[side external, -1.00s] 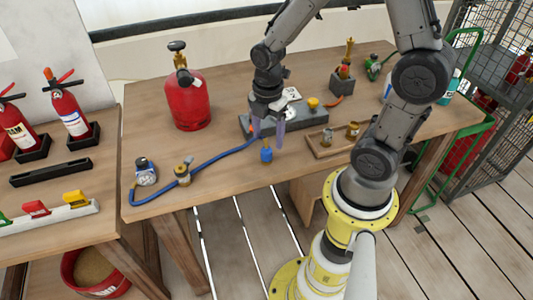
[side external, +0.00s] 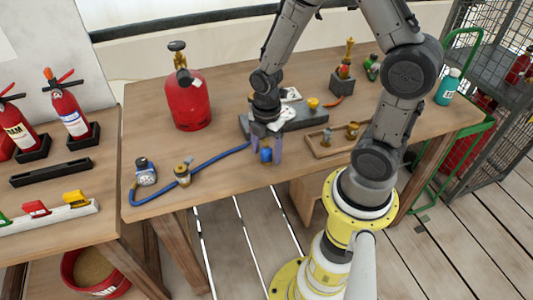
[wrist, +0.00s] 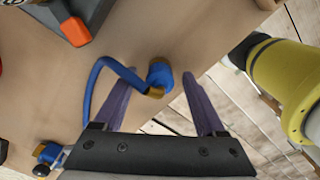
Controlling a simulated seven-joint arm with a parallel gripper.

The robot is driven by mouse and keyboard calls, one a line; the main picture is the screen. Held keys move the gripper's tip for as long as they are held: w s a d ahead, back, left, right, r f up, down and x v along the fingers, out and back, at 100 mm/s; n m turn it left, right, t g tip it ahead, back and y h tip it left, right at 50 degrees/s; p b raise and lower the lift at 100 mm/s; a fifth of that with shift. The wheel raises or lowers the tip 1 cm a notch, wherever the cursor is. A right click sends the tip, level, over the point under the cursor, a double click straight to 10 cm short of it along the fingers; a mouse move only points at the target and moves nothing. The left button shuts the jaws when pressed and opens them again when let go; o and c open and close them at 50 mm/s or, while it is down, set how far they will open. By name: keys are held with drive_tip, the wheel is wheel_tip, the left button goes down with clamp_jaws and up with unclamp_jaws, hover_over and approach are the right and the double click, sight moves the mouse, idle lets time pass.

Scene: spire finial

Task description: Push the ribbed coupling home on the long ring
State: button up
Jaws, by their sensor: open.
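A small blue piece (side external: 266,156) with a brass end (wrist: 155,92) stands near the front edge of the table; it also shows in the wrist view (wrist: 160,72). I take it for the ribbed coupling, but ribs are too small to make out. A blue hose (side external: 215,160) runs up to the brass end in the wrist view (wrist: 112,64); whether they are joined I cannot tell. My gripper (side external: 265,160) is open, pointing down, with its purple fingers on either side of the blue piece. In the wrist view the fingers stand apart from it. I cannot identify the long ring.
A grey block (side external: 305,118) lies just behind my gripper. A wooden tray (side external: 316,152) with brass fittings is to the right. A red cylinder (side external: 188,105) stands at the back left. A brass valve (side external: 183,175) and a gauge (side external: 146,171) lie at the front left.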

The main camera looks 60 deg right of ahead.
drive_tip(key=shift+c, duration=0.3)
clamp_jaws()
drive_tip(key=shift+r, duration=0.15)
drive_tip(key=shift+r, duration=0.6)
drive_tip(key=s+a+r, duration=0.2)
drive_tip(key=s+r, duration=0.9)
drive_tip(key=s, duration=0.3)
drive_tip(key=shift+r, duration=0.3)
drive_tip(key=shift+a, duration=0.1)
